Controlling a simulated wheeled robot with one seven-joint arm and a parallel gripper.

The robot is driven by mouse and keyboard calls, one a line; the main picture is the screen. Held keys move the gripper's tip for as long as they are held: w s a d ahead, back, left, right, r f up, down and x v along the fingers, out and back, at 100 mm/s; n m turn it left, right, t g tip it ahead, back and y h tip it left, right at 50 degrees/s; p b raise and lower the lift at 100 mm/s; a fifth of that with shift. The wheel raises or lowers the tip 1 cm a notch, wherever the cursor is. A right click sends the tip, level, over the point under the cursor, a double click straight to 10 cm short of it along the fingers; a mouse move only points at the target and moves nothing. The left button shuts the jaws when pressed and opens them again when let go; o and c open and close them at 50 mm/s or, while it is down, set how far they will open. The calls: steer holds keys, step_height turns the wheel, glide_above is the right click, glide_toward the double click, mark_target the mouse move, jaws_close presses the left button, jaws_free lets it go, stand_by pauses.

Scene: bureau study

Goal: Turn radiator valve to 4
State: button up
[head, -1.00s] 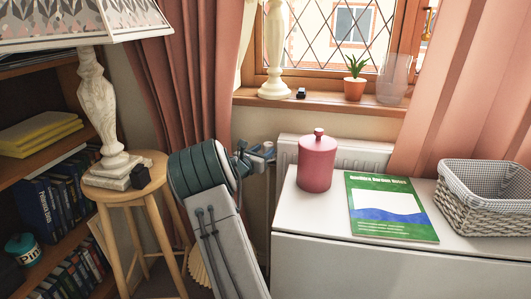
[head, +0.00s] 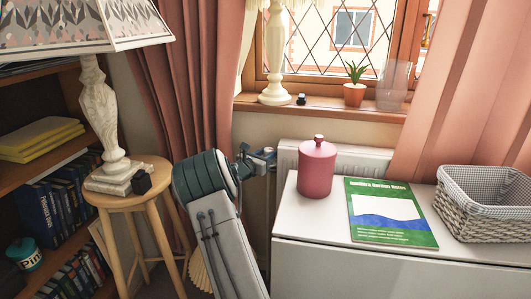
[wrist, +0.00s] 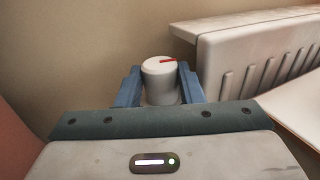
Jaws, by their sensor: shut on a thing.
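The radiator valve (wrist: 158,76) is a white round knob with a red mark on its top, seen in the wrist view. The red mark points to the right in that view. No numbers can be read on it. My gripper (wrist: 160,88) has its two blue fingers on either side of the knob, shut on it. In the head view my gripper (head: 264,154) is at the left end of the white radiator (head: 357,160), and the knob is mostly hidden there. The radiator also shows at the right of the wrist view (wrist: 250,50).
A white table (head: 400,262) stands close to the right of my arm, with a pink lidded jar (head: 317,170), a green book (head: 390,212) and a wicker basket (head: 485,212). A wooden stool (head: 150,180) with a lamp (head: 100,115) stands on the left. A pink curtain (head: 190,70) hangs behind.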

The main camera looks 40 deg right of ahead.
steer(key=shift+w+r+m+g+p, duration=0.1)
steer(key=shift+r+m+g+p, duration=0.1)
steer(key=shift+m+g+p, duration=0.3)
steer(key=shift+f, duration=0.2)
steer(key=o, duration=0.7)
steer(key=p+v, duration=0.2)
steer(key=v, duration=1.1)
steer(key=shift+a+p, duration=0.3)
steer(key=shift+a, duration=0.1)
steer(key=shift+f, duration=0.1)
